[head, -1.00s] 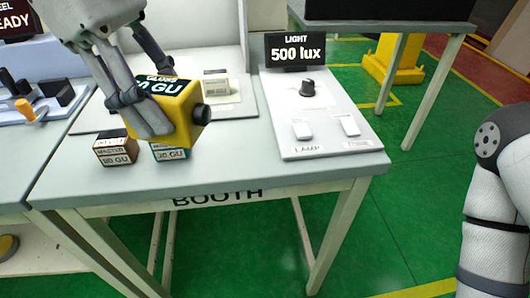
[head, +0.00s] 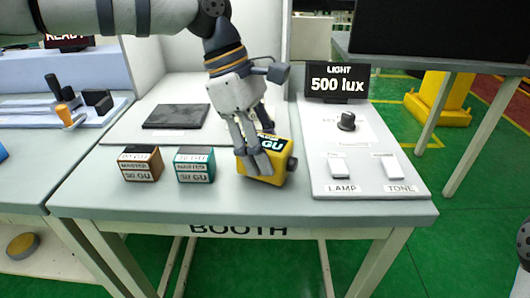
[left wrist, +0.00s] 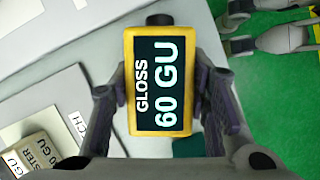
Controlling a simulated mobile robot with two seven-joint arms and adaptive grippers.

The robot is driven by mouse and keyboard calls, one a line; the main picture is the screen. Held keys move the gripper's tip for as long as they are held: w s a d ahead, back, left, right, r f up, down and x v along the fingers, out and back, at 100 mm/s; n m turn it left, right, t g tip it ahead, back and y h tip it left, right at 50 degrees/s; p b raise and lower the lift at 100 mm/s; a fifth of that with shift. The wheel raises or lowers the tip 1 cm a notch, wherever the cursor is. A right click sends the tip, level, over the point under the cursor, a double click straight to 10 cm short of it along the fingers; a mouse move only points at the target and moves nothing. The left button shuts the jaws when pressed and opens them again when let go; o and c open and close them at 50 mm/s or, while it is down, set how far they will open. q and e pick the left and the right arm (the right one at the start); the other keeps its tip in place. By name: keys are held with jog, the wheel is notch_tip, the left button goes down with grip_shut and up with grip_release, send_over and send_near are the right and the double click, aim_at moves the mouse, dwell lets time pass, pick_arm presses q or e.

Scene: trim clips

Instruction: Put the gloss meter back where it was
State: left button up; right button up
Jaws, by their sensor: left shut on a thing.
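The gloss meter (head: 264,163) is a yellow box with a dark screen and a black knob on one end. Its screen, seen in the left wrist view (left wrist: 160,80), reads GLOSS 60 GU. My left gripper (head: 252,160) is shut on it, one finger on each side. It is tilted at the right part of the booth table, between the teal block and the light panel. I cannot tell whether it touches the table. What seems to be my right gripper (left wrist: 228,35) shows in the left wrist view, fingers apart over the green floor.
A brown master block (head: 140,163) and a teal master block (head: 194,164) stand left of the meter. The light panel (head: 365,160) with knob and switches is to the right. A dark patch (head: 176,116) lies on the plate behind. The booth table's (head: 110,195) front strip is clear.

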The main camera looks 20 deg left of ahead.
pick_arm(q)
jog(key=shift+f, duration=0.35)
jog(key=shift+f, duration=0.1)
jog(key=o, duration=1.4)
jog(key=shift+f, duration=0.1)
jog(key=shift+c, duration=0.2)
jog(key=v, duration=1.2)
jog(key=shift+s, duration=0.1)
